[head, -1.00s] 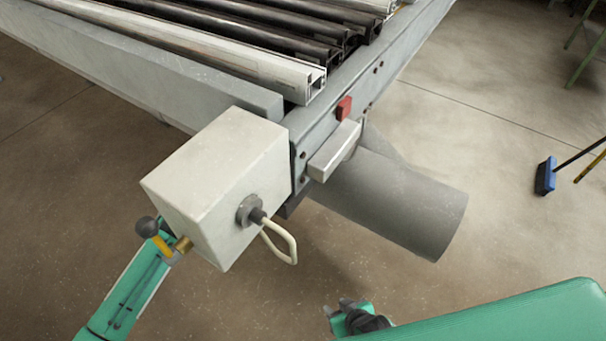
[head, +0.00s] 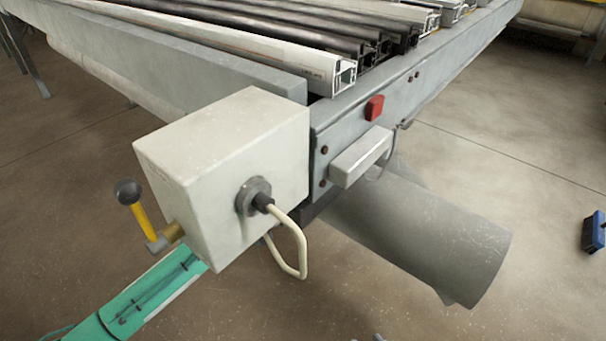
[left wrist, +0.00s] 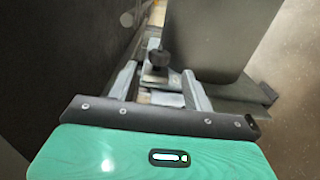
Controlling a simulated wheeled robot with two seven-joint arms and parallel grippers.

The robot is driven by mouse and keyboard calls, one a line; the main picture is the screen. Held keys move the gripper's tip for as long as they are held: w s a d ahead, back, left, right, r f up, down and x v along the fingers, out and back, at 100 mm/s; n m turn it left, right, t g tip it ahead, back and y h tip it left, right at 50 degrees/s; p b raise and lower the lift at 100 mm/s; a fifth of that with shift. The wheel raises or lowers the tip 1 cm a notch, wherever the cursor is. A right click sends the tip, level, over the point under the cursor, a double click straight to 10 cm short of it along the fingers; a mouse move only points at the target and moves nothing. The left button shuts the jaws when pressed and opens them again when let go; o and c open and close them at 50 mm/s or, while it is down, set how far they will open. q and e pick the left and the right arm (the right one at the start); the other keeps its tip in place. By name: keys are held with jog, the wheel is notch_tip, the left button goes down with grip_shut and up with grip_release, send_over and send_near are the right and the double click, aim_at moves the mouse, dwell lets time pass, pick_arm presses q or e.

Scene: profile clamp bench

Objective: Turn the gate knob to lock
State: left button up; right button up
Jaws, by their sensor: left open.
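A dark knob (left wrist: 159,60) on a pale metal piece shows in the left wrist view, between and just beyond the fingers of my left gripper (left wrist: 160,85). The gripper is open; I cannot tell whether a finger touches the knob. In the head view my left arm passes behind the pale box (head: 215,165) and the gripper is hidden. A black ball (head: 127,192) on a yellow lever, with a brass stem, sticks out at the box's left side. I cannot tell whether this is the same knob. Only a tip of my right gripper (head: 378,338) shows.
The box has a grey fitting with a cream cable loop (head: 300,250). The bench frame (head: 420,85) carries long profiles (head: 300,58), a red button (head: 374,108) and a grey block (head: 360,157). A large grey cylinder (head: 430,240) is below. A blue brush (head: 594,232) is at right.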

pick_arm(q)
jog(key=b+x, duration=0.1)
jog(key=x, duration=0.8)
jog(key=shift+w+d, duration=0.1)
jog(key=shift+w, duration=0.15)
pick_arm(e)
jog(key=a, duration=0.1)
jog(key=t+y, duration=0.1)
jog(key=a+t, duration=0.1)
jog(key=shift+w+a+r, duration=0.15)
jog(key=shift+a+r, duration=0.1)
jog(key=shift+a, duration=0.1)
pick_arm(q)
jog(key=shift+c, duration=0.4)
